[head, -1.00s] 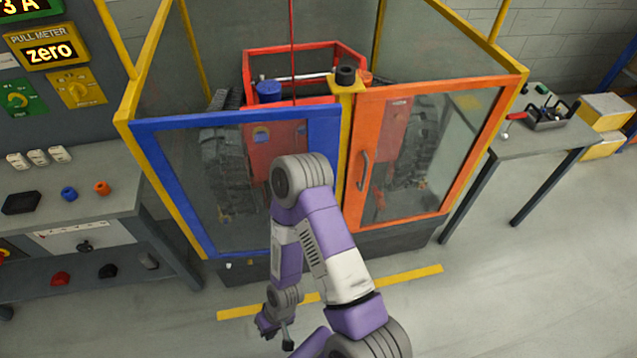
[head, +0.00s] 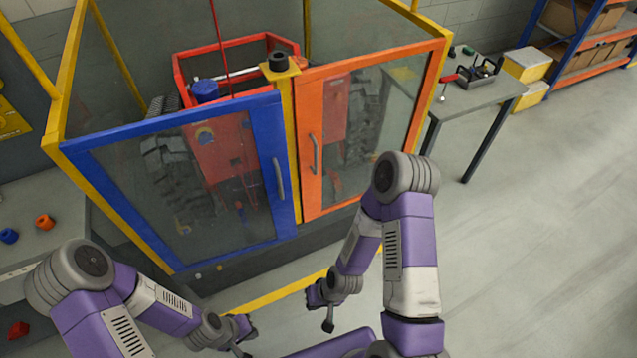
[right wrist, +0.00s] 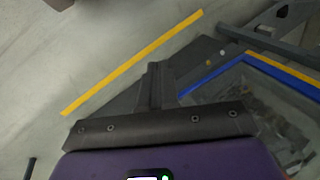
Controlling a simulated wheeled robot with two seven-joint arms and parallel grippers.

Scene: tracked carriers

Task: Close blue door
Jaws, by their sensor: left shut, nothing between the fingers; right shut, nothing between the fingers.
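The blue door (head: 265,140) is a blue-framed glass panel on the left of the yellow-framed cabinet. Its free edge lies along the yellow centre post (head: 290,145), and no clear gap shows; I cannot tell whether it is fully flush. Its grey handle (head: 279,178) is bare. My left gripper (head: 247,328) is low in front of the cabinet, shut and empty. My right gripper (head: 317,294) is to its right, below the doors and apart from them. The right wrist view shows its fingers (right wrist: 157,82) shut and empty, with the door's blue lower frame (right wrist: 213,75) to the right.
An orange door (head: 311,195) with its own handle stands beside the blue one. A red tracked machine (head: 222,150) is behind the glass. A yellow floor strip (head: 283,292) runs in front. A side table (head: 465,98) stands at right; the floor on the right is clear.

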